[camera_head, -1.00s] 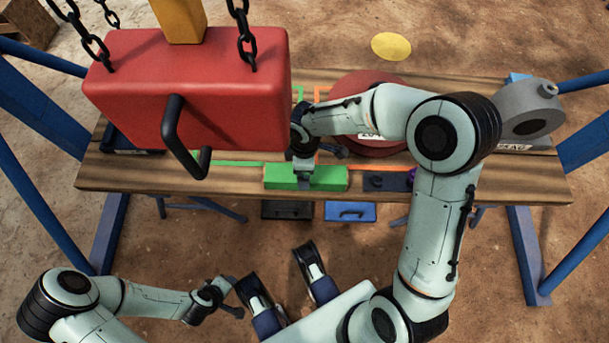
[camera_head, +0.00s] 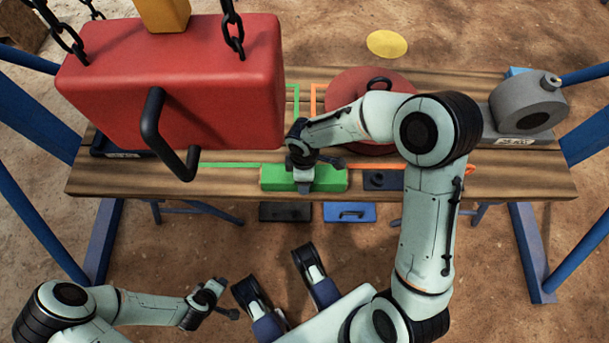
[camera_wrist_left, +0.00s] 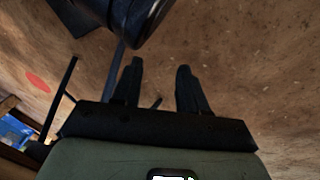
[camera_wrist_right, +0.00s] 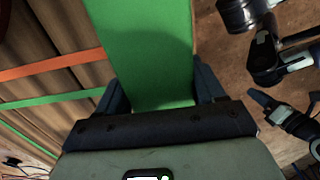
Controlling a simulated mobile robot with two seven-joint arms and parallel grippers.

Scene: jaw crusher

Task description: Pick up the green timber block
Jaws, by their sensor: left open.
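The green timber block (camera_head: 330,178) lies on the front edge of the wooden table. My right gripper (camera_head: 304,184) is over the block's middle, its fingers straddling it. In the right wrist view the green block (camera_wrist_right: 150,50) fills the space between my right fingers (camera_wrist_right: 160,85). The fingertips are partly hidden, and I cannot tell whether they press on the block. My left gripper (camera_head: 230,298) is open and empty, low at the left in front of the table. Its two fingers stand apart over bare ground in the left wrist view (camera_wrist_left: 158,72).
A large red block (camera_head: 180,80) with a black handle hangs on chains above the table's left. A red round weight (camera_head: 345,90) and a grey cylinder (camera_head: 520,105) stand on the wooden table (camera_head: 230,185). Black (camera_head: 285,212) and blue (camera_head: 350,212) boxes sit below its front edge.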

